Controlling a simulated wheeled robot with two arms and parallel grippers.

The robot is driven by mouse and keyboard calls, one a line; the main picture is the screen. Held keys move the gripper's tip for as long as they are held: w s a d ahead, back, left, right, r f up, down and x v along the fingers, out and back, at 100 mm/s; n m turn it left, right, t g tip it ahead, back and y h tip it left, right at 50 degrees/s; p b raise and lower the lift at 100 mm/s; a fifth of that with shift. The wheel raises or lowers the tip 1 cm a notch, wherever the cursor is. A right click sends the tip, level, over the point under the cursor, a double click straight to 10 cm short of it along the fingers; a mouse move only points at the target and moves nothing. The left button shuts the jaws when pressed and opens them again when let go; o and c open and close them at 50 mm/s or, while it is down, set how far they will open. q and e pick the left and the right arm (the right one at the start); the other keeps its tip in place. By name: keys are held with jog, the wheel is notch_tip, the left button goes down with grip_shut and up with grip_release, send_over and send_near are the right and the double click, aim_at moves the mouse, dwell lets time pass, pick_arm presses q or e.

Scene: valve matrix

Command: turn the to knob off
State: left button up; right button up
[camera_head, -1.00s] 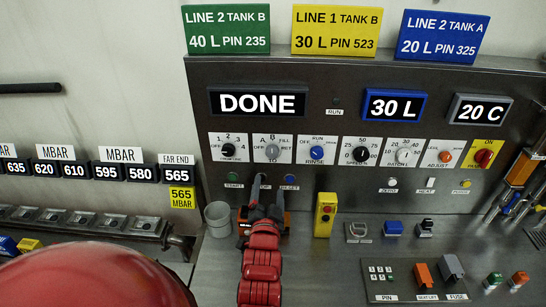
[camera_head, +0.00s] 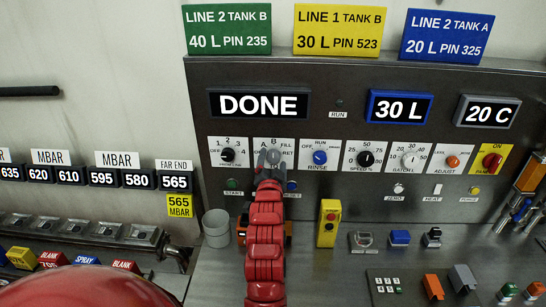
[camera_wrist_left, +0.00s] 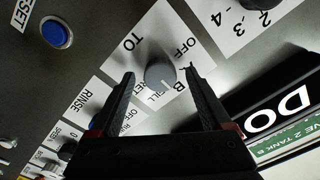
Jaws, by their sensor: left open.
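The grey TO knob (camera_wrist_left: 160,73) sits on a white plate marked TO, OFF, A, B, FILL and RET. In the left wrist view its pale pointer mark faces down the picture, toward the B and FILL side, away from OFF. My left gripper (camera_head: 270,164) is open, with one finger on each side of the knob in the left wrist view (camera_wrist_left: 161,76). Gaps show between the fingers and the knob, and I cannot tell any contact. In the head view the fingertips mostly hide the TO knob. My right gripper is out of view.
The panel-line knob (camera_head: 227,155) is left of the TO plate and the blue RINSE knob (camera_head: 320,157) right. Below are a green START button (camera_head: 232,184) and a blue RESET button (camera_head: 291,186). A grey cup (camera_head: 216,228) and a yellow button box (camera_head: 328,223) stand on the bench.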

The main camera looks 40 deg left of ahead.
pick_arm(q)
jog(key=shift+w+a, duration=0.3)
jog(key=shift+w, duration=0.15)
grip_shut()
